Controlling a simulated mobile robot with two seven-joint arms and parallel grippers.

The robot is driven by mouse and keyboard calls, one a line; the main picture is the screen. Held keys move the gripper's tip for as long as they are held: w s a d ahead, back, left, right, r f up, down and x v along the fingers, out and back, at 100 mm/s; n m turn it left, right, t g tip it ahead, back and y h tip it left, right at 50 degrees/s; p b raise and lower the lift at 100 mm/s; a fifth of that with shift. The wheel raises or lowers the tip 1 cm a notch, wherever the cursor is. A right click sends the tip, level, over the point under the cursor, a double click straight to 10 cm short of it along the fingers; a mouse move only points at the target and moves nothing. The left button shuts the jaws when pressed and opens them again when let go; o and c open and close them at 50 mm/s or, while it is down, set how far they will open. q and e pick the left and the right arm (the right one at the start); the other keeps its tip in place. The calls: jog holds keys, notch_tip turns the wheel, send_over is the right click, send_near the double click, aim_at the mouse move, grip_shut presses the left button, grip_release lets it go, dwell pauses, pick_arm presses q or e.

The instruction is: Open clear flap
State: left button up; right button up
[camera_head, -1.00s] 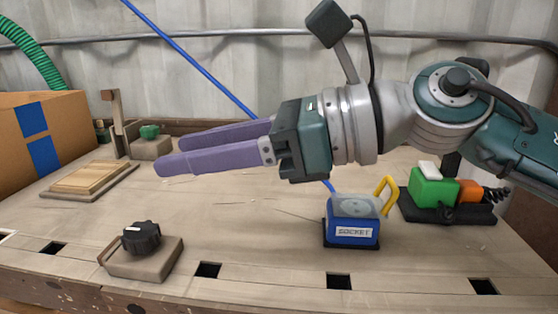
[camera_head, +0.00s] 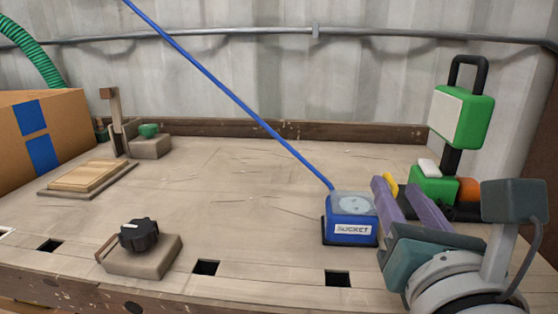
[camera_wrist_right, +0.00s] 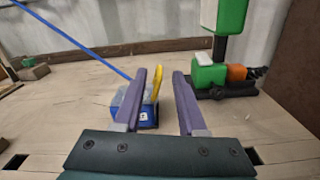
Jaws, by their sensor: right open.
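The blue box labelled SOCKET (camera_head: 350,228) stands upright on the bench, right of centre. A clear flap (camera_head: 352,203) lies over its top, and round socket details show through it. The flap's yellow handle (camera_head: 391,182) is partly hidden behind my right gripper's fingers. In the right wrist view, the yellow handle (camera_wrist_right: 157,82) shows between the fingers, nearer the left one. My right gripper (camera_head: 396,186) is open, its purple fingers just right of the box. I cannot tell whether a finger touches the handle. My left gripper is not in view.
A green and orange device (camera_head: 432,184) with a tall green-and-white part stands behind my right gripper. A blue cable (camera_head: 230,92) runs down to the box. A black knob block (camera_head: 140,238), wooden board (camera_head: 90,176) and cardboard box (camera_head: 60,135) are leftward. The bench middle is clear.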

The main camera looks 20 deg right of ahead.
aim_at(388, 176)
jog(key=x, duration=0.7)
jog(key=shift+w, duration=0.1)
grip_shut()
dwell(1.2)
